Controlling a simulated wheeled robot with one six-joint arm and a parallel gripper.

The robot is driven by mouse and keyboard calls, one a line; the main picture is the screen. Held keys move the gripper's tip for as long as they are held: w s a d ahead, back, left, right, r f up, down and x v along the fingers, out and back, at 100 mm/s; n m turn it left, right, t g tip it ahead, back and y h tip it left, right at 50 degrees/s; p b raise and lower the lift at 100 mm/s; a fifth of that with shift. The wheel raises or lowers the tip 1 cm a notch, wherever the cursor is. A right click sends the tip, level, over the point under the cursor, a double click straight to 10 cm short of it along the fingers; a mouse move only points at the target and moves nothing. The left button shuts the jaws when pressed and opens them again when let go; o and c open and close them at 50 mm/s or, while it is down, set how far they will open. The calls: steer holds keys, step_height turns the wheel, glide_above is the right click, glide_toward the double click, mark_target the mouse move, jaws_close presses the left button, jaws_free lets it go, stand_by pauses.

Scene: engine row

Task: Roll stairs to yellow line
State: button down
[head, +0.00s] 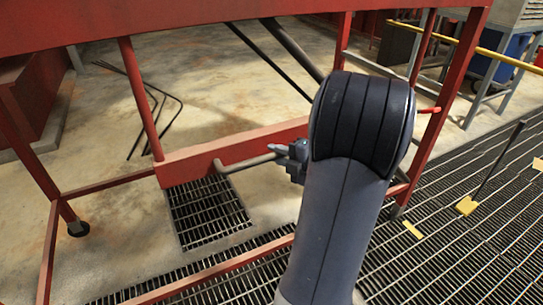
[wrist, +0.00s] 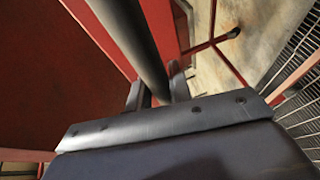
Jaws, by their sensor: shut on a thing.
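The red stairs (head: 235,146) fill much of the head view, with a red frame of posts, rails and a broad upper panel. A grey bar (head: 245,163) sticks out in front of a low red board of the stairs. My gripper (head: 290,157) is shut on this bar; my own arm partly hides it. In the wrist view the grey bar (wrist: 132,38) runs between the two fingers of my gripper (wrist: 158,92). Short yellow marks (head: 412,229) lie on the dark floor grating at the right. I cannot tell whether they make up the yellow line.
A dark foot or wheel (head: 78,228) sits under the left post. Dark grating (head: 440,265) covers the right floor; bare concrete (head: 215,85) lies behind the frame. A thin dark rod (head: 498,160) stands at the right. A yellow rail (head: 500,58) crosses the upper right.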

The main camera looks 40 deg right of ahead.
steer(key=shift+s+d, duration=0.15)
steer(key=shift+d, duration=0.4)
steer(key=shift+s+d, duration=0.15)
steer(key=shift+d, duration=0.4)
steer(key=c, duration=1.7)
jaws_free()
steer(key=shift+o, duration=0.8)
steer(key=shift+a, duration=0.2)
steer(key=shift+o, duration=1.2)
steer(key=v, duration=1)
steer(key=shift+s+p, duration=0.3)
steer(key=shift+s, duration=0.05)
steer(key=shift+w+a, duration=0.1)
steer(key=shift+w, duration=0.05)
